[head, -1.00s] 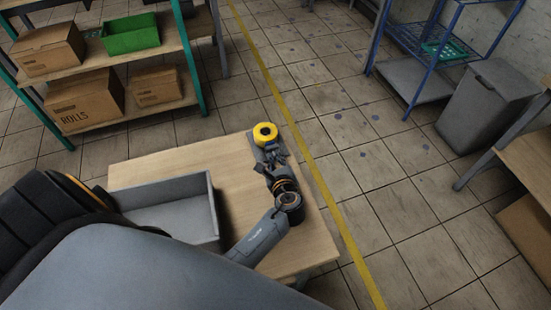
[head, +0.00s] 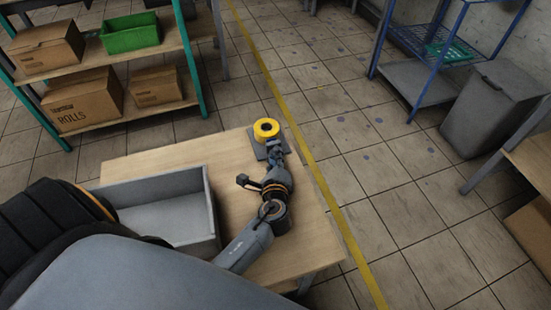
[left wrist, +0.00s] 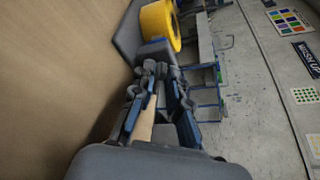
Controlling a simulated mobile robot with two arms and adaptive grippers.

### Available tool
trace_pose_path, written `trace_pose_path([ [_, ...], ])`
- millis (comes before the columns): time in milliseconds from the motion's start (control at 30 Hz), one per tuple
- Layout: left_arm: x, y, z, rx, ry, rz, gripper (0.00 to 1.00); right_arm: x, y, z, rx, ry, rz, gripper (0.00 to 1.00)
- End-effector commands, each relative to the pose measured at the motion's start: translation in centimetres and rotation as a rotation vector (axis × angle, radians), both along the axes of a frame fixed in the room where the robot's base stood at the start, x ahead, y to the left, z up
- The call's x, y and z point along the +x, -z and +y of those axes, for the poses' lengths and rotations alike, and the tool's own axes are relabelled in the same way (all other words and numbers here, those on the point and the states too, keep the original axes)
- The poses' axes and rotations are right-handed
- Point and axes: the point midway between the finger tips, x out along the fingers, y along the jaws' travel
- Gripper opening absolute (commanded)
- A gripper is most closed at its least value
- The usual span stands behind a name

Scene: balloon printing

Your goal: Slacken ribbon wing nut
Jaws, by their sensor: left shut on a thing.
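The yellow ribbon roll (head: 266,130) sits on a dark grey holder (head: 258,151) at the far end of the wooden table. The roll also shows at the top of the left wrist view (left wrist: 157,24), with part of the grey holder (left wrist: 127,38) beside it. My left gripper (head: 274,146) is at the near side of the holder, just below the roll. In the left wrist view its fingertips (left wrist: 163,69) are close together against the holder's grey part, shut on what appears to be the wing nut. The nut itself is hidden by the fingers. My right gripper is not in view.
A grey open tray (head: 172,205) stands on the table (head: 140,165) at left. Shelves with boxes (head: 85,100) and a green crate (head: 131,33) are behind. A grey bin (head: 490,108) and blue rack stand at right. The floor right of the table is clear.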

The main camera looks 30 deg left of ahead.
Motion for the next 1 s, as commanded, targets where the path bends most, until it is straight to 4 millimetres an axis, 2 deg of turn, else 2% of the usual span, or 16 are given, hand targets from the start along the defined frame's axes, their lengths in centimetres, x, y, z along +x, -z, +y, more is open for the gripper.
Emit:
trace_pose_path([
  [400, 0.1, -0.2, 0.2, -0.003, -0.002, -0.009, 0.0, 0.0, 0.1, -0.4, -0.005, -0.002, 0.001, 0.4],
  [433, 0.1, -0.2, 0.2, -0.003, -0.002, -0.009, 0.21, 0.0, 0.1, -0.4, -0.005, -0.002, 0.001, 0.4],
  [500, 0.1, -0.2, 0.2, -0.003, -0.003, -0.008, 0.35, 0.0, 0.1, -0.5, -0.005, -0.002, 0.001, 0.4],
  [533, 0.1, -0.2, 0.1, -0.002, -0.002, -0.008, 0.39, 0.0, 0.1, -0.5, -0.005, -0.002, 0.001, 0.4],
  [833, 0.0, -0.1, 0.1, -0.002, -0.001, -0.004, 0.39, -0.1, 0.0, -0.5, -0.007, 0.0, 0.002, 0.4],
  [1000, 0.1, -0.5, 0.0, 0.032, -0.002, 0.035, 0.39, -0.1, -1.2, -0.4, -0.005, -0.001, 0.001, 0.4],
])
